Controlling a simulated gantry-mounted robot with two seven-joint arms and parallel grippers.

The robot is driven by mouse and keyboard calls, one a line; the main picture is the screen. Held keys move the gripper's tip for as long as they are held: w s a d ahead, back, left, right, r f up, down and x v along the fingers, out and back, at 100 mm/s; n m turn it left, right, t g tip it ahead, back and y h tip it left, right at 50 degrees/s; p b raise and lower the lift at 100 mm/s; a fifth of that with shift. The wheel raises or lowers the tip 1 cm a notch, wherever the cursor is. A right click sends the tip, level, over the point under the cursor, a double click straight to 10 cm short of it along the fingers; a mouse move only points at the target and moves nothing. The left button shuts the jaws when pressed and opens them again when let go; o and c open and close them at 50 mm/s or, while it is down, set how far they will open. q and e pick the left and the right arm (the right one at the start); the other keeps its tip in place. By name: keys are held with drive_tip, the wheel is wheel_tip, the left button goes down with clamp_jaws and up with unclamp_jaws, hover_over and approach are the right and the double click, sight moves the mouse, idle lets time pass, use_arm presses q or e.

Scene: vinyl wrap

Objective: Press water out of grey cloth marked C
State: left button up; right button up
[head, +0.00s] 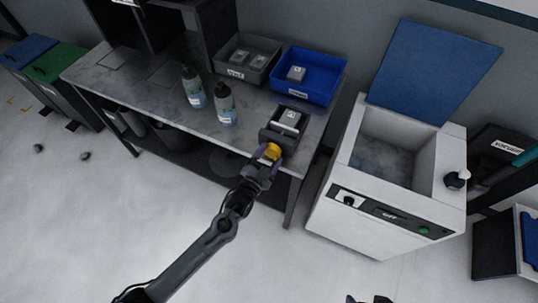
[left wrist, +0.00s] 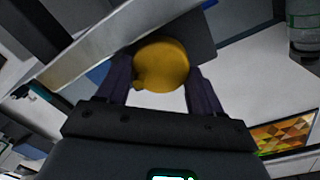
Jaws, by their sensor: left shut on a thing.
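A dark press (head: 274,133) stands at the right front of the marbled bench. A grey block with a white label (head: 290,118) sits in its top; I cannot read the letter surely. A yellow knob (head: 272,152) sticks out at the press's front, and it also shows in the left wrist view (left wrist: 162,66). My left gripper (head: 267,158) is shut on the yellow knob, with a dark finger on each side. Only dark tips of what appears to be my right gripper (head: 369,299) show at the bottom edge; the rest is cut off.
Two bottles (head: 193,88) (head: 225,104) stand left of the press. Behind are a grey bin (head: 228,71) with grey blocks and a blue bin (head: 318,96) with one block. A white machine (head: 370,215) with its blue lid (head: 435,70) raised stands at right.

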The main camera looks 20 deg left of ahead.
use_arm(q)
drive_tip(key=o, duration=1)
drive_tip(key=shift+o, duration=0.2)
drive_tip(key=shift+f, duration=0.1)
